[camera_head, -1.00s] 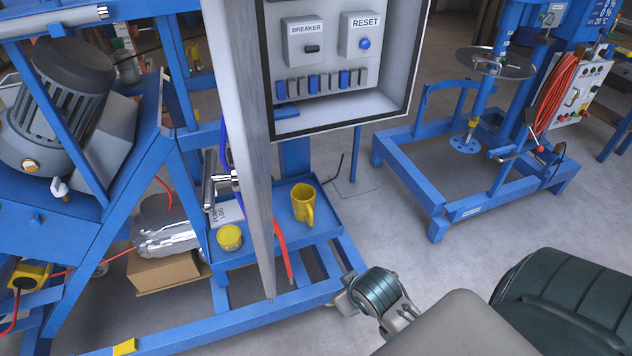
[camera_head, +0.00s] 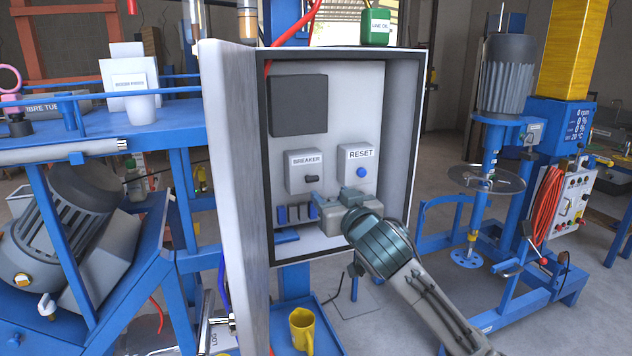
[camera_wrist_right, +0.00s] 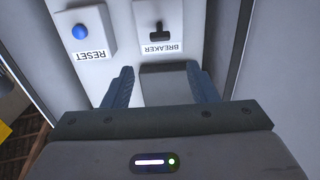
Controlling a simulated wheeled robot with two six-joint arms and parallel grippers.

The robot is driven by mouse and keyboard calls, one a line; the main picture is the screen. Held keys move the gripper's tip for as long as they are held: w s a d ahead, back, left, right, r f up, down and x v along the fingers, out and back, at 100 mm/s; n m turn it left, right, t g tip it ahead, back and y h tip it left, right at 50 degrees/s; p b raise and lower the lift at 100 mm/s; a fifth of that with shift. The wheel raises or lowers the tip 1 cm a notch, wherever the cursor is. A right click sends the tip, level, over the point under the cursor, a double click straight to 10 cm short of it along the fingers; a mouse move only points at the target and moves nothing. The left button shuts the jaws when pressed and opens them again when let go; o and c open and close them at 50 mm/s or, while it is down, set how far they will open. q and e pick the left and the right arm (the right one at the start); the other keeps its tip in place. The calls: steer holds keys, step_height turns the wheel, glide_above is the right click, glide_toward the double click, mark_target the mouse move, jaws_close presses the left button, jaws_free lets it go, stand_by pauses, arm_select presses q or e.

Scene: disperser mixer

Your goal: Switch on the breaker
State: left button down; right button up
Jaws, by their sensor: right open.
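The breaker (camera_head: 306,172) is a grey box labelled BREAKER with a small dark lever, inside the open electrical cabinet (camera_head: 423,110). In the right wrist view the breaker lever (camera_wrist_right: 157,32) shows upside down, just beyond the fingers. My right gripper (camera_head: 322,208) is inside the cabinet, just below the breaker and the RESET box, covering part of the row of small switches. In the right wrist view my right gripper (camera_wrist_right: 161,84) is open, its two blue-grey fingers apart with nothing seen held between them. The fingers appear apart from the lever. My left gripper is not in view.
The RESET box (camera_head: 357,166) with a blue button sits right of the breaker. The cabinet door (camera_head: 232,200) stands open on the left. A green can (camera_head: 376,26) stands on top of the cabinet. A yellow mug (camera_head: 302,330) is on the blue shelf below. A mixer (camera_head: 503,75) stands at right.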

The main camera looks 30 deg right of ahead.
mark_target(313, 177)
steer(key=p+x, duration=0.2)
steer(key=x, duration=0.6)
steer(key=shift+w+p, duration=0.4)
steer(key=shift+w+d+f, duration=0.1)
steer(key=shift+w+d, duration=0.05)
steer(key=shift+w, duration=0.5)
steer(key=c, duration=1)
steer(key=g+p, duration=0.1)
steer(key=p, duration=0.2)
steer(key=r+p, duration=0.1)
steer(key=p, duration=0.3)
steer(key=shift+w+r+g+y, duration=0.15)
steer(key=shift+w+g+y, duration=0.1)
steer(key=shift+g+y, duration=0.15)
steer(key=o, duration=1)
